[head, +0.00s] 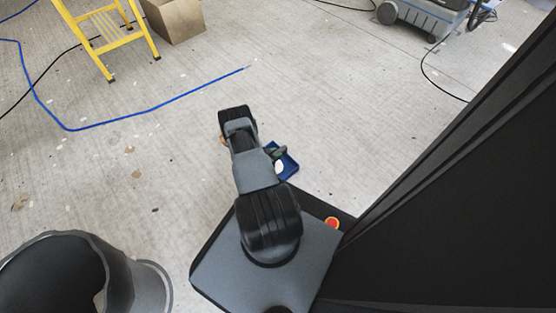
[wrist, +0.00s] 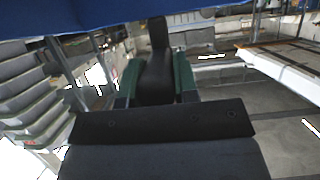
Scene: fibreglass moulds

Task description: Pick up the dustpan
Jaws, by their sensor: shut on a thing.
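The blue dustpan (head: 290,162) shows in the head view just right of my forearm, in front of my base, partly hidden by the arm. A pale patch shows within it. My gripper (head: 277,153) is at its near left side, mostly hidden behind the arm. In the wrist view the blue pan (wrist: 70,18) fills the top edge, and a dark handle-like part runs down between the green fingers of my gripper (wrist: 157,78). The gripper is shut on the dustpan. Whether the pan is clear of the floor is hard to tell.
A blue hose (head: 150,108) crosses the floor ahead. A yellow stepladder (head: 108,35) and a cardboard box (head: 176,18) stand far left. A dark round bin (head: 125,275) is near left. A grey wheeled machine (head: 425,15) stands far right. The middle floor is mostly clear.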

